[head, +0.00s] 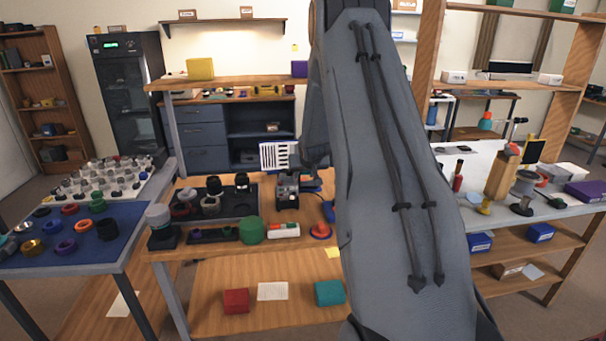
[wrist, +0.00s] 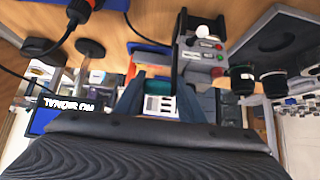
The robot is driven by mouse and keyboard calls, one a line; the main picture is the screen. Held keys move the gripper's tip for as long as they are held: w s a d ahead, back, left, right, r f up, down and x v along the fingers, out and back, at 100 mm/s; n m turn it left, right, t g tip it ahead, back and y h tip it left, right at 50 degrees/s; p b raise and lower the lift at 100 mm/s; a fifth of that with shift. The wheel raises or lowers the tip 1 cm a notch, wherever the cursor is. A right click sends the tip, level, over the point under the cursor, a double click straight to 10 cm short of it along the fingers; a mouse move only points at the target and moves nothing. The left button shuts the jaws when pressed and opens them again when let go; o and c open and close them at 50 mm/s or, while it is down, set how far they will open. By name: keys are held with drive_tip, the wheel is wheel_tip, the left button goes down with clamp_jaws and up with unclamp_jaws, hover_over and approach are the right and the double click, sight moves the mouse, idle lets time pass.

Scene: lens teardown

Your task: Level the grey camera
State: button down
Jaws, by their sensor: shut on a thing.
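A boxy grey device (head: 288,192) stands in the middle of the workbench; I cannot tell for sure that it is the grey camera. In the wrist view a grey block with red and green buttons (wrist: 201,58) is just beyond my fingers, perhaps the same device. My gripper (wrist: 159,105) is shut on a white panel with dark bars (wrist: 160,104). The panel (head: 279,155) also shows in the head view, above and behind the device. My arm hides most of my gripper there.
A black tray with lens parts (head: 240,208) lies left of the device. A green cylinder (head: 252,230) and a red disc (head: 320,231) stand at the front of the bench. A blue mat with rings (head: 110,262) is on the left table. My arm hides the bench's right side.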

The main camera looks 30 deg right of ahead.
drive_tip(key=shift+w+d+r, duration=0.15)
drive_tip(key=shift+w+d, duration=0.15)
drive_tip(key=shift+d, duration=0.25)
drive_tip(key=c, duration=1.5)
unclamp_jaws()
drive_tip(key=shift+o, duration=0.8)
drive_tip(key=shift+s+d, duration=0.1)
drive_tip(key=shift+d, duration=0.1)
drive_tip(key=shift+a, duration=0.2)
drive_tip(key=shift+a, duration=0.2)
drive_tip(key=v, duration=0.7)
drive_tip(key=shift+r+b, duration=0.2)
drive_tip(key=shift+b, duration=0.15)
drive_tip(key=shift+s, duration=0.15)
